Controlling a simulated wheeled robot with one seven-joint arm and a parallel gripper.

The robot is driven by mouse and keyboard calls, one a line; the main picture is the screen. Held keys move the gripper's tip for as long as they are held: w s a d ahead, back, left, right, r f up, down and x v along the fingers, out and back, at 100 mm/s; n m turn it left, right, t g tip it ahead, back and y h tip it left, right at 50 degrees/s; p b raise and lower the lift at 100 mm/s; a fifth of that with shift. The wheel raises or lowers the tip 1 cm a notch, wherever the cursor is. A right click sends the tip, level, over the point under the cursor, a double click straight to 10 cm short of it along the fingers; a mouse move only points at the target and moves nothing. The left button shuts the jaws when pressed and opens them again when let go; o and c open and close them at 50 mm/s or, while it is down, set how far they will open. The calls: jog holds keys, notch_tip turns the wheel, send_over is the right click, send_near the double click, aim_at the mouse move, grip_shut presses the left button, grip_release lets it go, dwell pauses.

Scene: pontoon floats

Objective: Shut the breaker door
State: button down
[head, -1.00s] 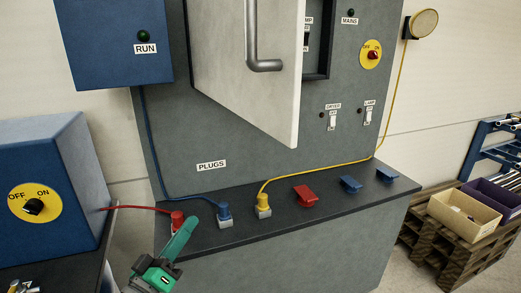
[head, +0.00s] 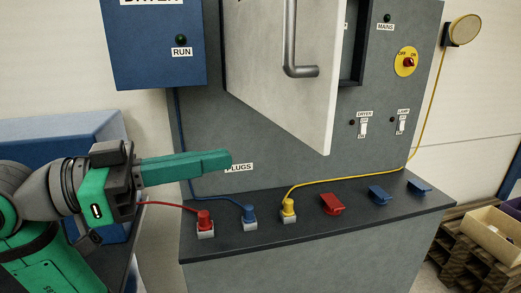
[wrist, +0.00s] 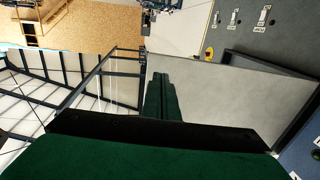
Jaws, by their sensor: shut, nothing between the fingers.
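The breaker door (head: 270,75) is a pale panel with a grey bar handle (head: 289,45), hinged on its left side and standing wide open from the grey cabinet. Its upper part is cut off in the head view. Part of the breaker recess (head: 354,45) shows to the right of the door. My gripper (head: 229,160), green, is shut and empty, pointing right, low and left of the door's bottom edge in the picture. In the wrist view, my fingers (wrist: 164,95) overlap the pale door panel (wrist: 220,95); I cannot tell whether they touch.
Below lies a dark ledge (head: 300,240) with red, blue and yellow plugs and their cables. A blue dryer box (head: 155,50) hangs at upper left, and a blue machine (head: 60,128) stands behind my arm.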

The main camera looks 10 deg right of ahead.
aim_at(312, 143)
jog(key=w+d, duration=0.1)
jog(key=d, duration=0.3)
jog(key=w+d, duration=0.1)
jog(key=d, duration=0.4)
jog(key=w+d, duration=0.1)
jog(key=d, duration=0.3)
jog(key=shift+d, duration=0.2)
jog(key=shift+s+d, duration=0.1)
jog(key=shift+d, duration=0.1)
jog(key=shift+a, duration=0.15)
